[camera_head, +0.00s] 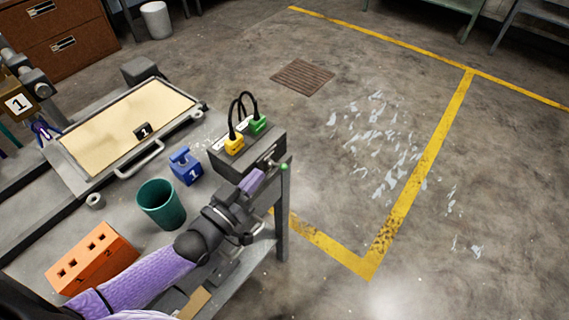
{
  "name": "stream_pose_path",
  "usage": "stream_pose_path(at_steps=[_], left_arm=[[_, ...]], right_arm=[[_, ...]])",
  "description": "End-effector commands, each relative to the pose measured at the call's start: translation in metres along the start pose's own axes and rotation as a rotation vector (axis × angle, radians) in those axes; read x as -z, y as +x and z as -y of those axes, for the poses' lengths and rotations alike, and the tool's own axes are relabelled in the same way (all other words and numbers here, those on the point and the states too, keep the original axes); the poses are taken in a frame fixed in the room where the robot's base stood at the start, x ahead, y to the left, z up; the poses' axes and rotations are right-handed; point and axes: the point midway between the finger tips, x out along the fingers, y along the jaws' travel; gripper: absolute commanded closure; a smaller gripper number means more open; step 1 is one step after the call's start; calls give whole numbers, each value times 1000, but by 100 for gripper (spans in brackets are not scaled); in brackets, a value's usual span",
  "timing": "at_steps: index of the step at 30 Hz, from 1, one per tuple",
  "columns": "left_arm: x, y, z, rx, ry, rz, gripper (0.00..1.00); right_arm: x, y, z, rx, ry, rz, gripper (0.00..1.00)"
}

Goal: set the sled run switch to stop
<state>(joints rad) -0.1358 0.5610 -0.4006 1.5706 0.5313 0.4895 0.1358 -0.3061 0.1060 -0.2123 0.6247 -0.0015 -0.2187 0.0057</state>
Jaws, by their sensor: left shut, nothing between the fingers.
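A dark grey control box (232,161) stands at the right end of the bench, with a yellow plug (234,145) and a green plug (258,124) on top, joined to black cables. A small silver lever with a green tip (284,167) sticks out near the box's front right corner; it looks like the run switch, but its labels and setting are too small to read. My left gripper (262,174) is shut and empty, its tip close to the box's front face and the lever. I cannot tell whether it touches the lever. My right gripper is out of view.
A green cup (161,204), a blue block marked 1 (185,166) and an orange block with holes (92,259) stand on the bench beside my left arm. A framed tan screen (125,117) lies behind them. Open floor with yellow lines (450,115) is at right.

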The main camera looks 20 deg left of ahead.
Motion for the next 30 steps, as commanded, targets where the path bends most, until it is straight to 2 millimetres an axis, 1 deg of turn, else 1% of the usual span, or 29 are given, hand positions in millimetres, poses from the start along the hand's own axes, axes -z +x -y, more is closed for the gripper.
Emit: stream_pose_path(at_steps=[8, 11, 14, 24, 25, 27, 30], left_arm=[[0, 1, 0, 0, 0, -2, 100], [0, 8, 0, 0, 1, -4, 100], [-1, 26, 0, 0, 2, -4, 100], [-3, 100, 1, 0, 1, -2, 100], [-6, 101, 0, 0, 0, 1, 100], [-17, 90, 1, 1, 0, 6, 100], [-26, 82, 0, 1, 1, 4, 100]], right_arm=[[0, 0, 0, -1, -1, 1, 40], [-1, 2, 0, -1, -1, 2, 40], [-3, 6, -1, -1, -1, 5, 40], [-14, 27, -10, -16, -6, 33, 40], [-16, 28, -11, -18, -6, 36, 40], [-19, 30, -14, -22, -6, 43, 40], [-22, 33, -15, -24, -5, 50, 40]])
